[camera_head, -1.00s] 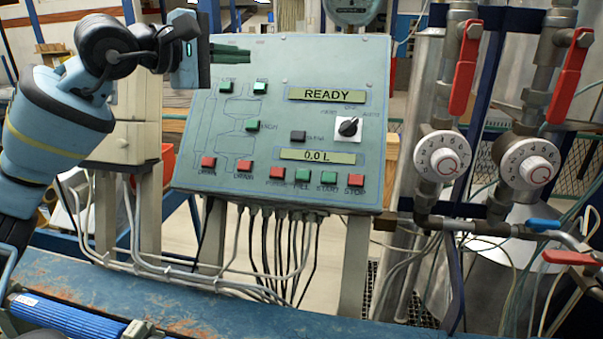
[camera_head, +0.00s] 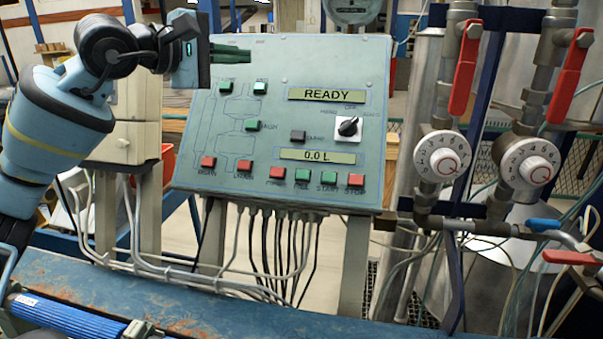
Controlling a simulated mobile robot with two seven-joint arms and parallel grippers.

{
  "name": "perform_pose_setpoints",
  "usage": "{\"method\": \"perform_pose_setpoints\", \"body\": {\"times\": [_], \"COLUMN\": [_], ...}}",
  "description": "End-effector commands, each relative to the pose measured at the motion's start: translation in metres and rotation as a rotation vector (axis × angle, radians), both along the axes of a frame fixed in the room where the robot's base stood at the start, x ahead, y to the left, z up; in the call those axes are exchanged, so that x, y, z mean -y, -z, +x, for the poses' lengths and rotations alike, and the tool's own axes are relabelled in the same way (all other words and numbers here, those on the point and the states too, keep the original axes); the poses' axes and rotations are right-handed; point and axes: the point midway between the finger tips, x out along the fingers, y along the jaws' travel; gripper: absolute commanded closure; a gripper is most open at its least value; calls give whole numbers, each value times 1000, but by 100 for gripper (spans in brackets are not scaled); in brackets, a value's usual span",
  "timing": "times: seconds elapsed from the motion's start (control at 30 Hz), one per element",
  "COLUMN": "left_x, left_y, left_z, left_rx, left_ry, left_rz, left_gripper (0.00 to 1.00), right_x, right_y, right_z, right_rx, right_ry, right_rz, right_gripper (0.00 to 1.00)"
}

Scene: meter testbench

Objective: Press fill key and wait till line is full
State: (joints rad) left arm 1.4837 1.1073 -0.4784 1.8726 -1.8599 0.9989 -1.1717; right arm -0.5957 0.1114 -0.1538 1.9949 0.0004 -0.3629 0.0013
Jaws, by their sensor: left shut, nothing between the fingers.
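The control panel (camera_head: 215,130) stands tilted behind the bench. Its upper display (camera_head: 326,94) reads READY, and its lower display (camera_head: 317,156) reads 0.0 L. The green fill key (camera_head: 303,174) is in the bottom row, between a red key (camera_head: 277,173) on its left and the green start key (camera_head: 328,178) on its right. My left gripper (camera_head: 246,53) is shut and empty at the panel's upper left, above the upper green keys and well away from the fill key. I cannot tell whether it touches the panel. My right gripper is not in view.
Two valves with red levers (camera_head: 465,66) and white dials (camera_head: 442,157) stand right of the panel. A blue lever (camera_head: 543,225) is at the lower right. Cables hang below the panel. The blue bench (camera_head: 220,310) runs along the front.

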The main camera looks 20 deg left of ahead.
Motion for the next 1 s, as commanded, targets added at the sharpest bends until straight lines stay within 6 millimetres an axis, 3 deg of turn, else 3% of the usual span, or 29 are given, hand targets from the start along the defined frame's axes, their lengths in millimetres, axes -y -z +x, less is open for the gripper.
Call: {"method": "perform_pose_setpoints", "body": {"times": [0.83, 1.0], "left_x": [0, 3], "left_y": [0, 10], "left_z": [0, -4], "left_rx": [0, -6], "left_ry": [0, 1], "left_rz": [0, -1], "left_gripper": [100, 100], "right_x": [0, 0], "right_y": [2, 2], "right_z": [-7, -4], "right_rx": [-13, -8], "right_ry": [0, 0], "right_rz": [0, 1], "right_gripper": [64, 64]}}
